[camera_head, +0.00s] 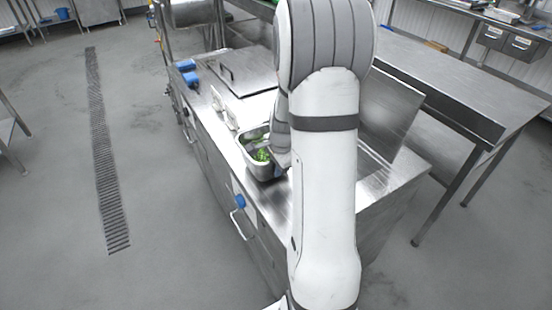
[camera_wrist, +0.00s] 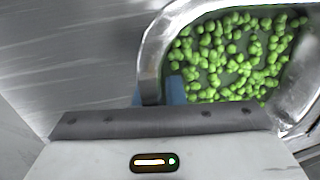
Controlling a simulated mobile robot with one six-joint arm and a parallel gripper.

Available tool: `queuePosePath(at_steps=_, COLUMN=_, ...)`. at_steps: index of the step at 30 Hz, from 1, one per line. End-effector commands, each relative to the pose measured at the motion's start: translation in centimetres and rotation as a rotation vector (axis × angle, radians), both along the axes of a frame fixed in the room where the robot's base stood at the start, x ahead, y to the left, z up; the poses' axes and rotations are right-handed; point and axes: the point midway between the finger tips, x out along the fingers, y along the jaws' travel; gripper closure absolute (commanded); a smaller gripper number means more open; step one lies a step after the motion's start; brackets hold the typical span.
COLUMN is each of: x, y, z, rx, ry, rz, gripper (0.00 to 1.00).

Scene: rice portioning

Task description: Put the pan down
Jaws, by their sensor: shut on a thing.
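The pan is a metal container with green pea-like pieces in it. In the head view the pan (camera_head: 249,160) is at the left front part of the steel counter, partly hidden by my arm. In the wrist view the pan (camera_wrist: 152,52) fills the upper right, its rim close to the camera. My gripper (camera_wrist: 160,92) is shut on the pan's near left wall, with a blue fingertip showing inside the rim. In the head view the gripper is mostly hidden behind my arm. I cannot tell whether the pan's base touches the counter.
The steel counter (camera_head: 390,180) has bare room right of my arm. A lidded steel unit (camera_head: 245,72) stands behind the pan, with blue items (camera_head: 188,72) at its left. A steel table (camera_head: 450,85) stands to the right.

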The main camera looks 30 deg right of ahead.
Motion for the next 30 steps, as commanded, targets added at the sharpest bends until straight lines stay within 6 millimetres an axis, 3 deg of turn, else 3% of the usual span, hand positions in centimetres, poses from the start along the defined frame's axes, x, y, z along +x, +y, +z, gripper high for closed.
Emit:
queuePosePath(at_steps=4, x=0.1, y=-0.1, z=-1.0, rx=-0.003, ry=-0.004, rz=-0.002, gripper=1.00)
queuePosePath(at_steps=15, x=0.1, y=-0.1, z=-1.4, rx=-0.003, ry=-0.005, rz=-0.002, gripper=1.00)
queuePosePath(at_steps=16, x=0.0, y=-0.1, z=-1.6, rx=-0.001, ry=-0.001, rz=-0.001, gripper=0.90)
queuePosePath(at_steps=24, x=0.0, y=-0.1, z=-1.5, rx=-0.001, ry=-0.001, rz=-0.002, gripper=0.69)
queuePosePath(at_steps=30, x=0.0, y=-0.1, z=-1.5, rx=-0.001, ry=-0.001, rz=-0.002, gripper=0.69)
